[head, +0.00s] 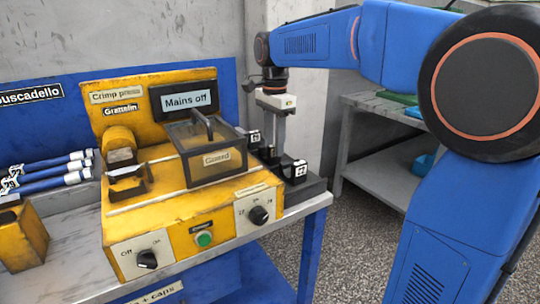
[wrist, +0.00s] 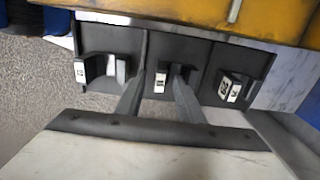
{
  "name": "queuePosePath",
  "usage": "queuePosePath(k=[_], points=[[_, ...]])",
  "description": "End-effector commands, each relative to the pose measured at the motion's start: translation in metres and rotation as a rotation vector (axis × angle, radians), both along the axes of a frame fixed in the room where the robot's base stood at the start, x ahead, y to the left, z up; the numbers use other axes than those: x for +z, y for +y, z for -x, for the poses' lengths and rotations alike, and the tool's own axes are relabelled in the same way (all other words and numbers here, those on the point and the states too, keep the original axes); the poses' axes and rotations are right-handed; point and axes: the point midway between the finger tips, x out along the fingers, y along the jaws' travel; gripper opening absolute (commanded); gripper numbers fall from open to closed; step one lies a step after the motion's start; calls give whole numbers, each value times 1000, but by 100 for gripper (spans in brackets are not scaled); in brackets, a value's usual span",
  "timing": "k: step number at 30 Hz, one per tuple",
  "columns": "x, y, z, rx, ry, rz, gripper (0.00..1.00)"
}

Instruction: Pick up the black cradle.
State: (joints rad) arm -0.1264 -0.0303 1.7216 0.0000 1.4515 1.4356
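Several black pieces with white labels, cradles by their look, sit in a dark three-compartment tray. In the wrist view they are a left piece (wrist: 98,68), a middle piece (wrist: 186,72) and a right piece (wrist: 237,82). I cannot read the labels. My gripper (wrist: 157,80) is open, its two fingers apart at the middle compartment, with the middle piece's label showing between them. I cannot tell whether they touch it. In the head view my gripper (head: 270,150) points down over the tray (head: 316,186), and a labelled black piece (head: 294,168) stands at its near end.
The yellow crimp press (head: 170,215) with its clear guard (head: 212,150) stands close left of the tray. A blue-framed bench (head: 300,213) ends just right of the tray. A grey shelf (head: 370,165) stands behind on the right. Blue-and-white hoses (head: 50,175) lie at the far left.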

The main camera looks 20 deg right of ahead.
Motion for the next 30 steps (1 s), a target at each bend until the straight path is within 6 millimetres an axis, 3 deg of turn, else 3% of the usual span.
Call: queuePosePath(k=[4,11,12,16,30], points=[[-12,0,0,0,0,0,34],[-13,0,0,0,-1,0,34],[-13,0,0,0,-1,0,32],[-13,0,0,0,-1,0,1],[-6,0,-1,0,-4,0,0]])
